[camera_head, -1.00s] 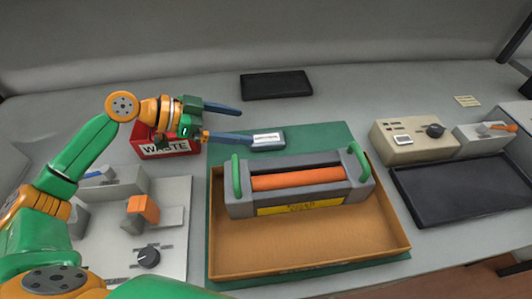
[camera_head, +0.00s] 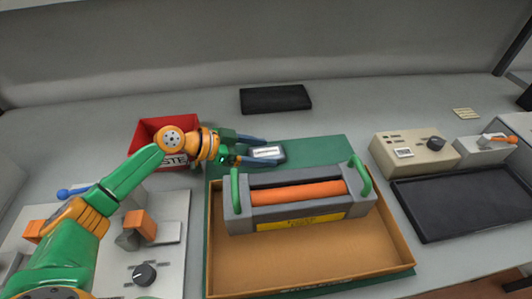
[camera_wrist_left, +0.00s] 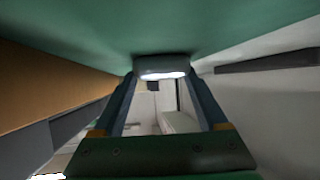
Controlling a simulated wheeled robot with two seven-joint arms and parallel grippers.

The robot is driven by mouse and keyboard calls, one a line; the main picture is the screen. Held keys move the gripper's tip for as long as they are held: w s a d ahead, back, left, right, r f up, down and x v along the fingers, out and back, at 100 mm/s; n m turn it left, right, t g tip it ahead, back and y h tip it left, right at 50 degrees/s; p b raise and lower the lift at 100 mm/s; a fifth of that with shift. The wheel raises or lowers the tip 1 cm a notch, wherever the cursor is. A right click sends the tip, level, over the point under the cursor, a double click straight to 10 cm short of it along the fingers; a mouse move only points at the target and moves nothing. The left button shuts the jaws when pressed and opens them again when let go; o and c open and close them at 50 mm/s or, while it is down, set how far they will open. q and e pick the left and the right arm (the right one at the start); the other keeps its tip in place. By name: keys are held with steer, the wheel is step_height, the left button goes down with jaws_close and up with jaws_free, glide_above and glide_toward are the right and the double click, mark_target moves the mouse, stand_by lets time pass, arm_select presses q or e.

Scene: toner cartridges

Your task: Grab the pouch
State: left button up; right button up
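The pouch (camera_head: 267,153) is a small dark grey packet with a white label, lying on the green mat behind the wooden tray. My left gripper (camera_head: 264,151) reaches in low from the left, with one blue finger on the far side of the pouch and one on the near side. Its fingers are apart. In the left wrist view the pouch (camera_wrist_left: 161,67) shows between the fingertips of the left gripper (camera_wrist_left: 160,76); whether they touch it I cannot tell. My right gripper is not in view.
A wooden tray (camera_head: 310,265) holding a grey cartridge (camera_head: 300,200) with green handles stands in front of the pouch. A red waste bin (camera_head: 165,123) is at the left, partly behind my arm. A black block (camera_head: 275,98) lies farther back.

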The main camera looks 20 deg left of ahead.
arm_select(q)
steer(key=c, duration=0.6)
steer(key=shift+c, duration=0.2)
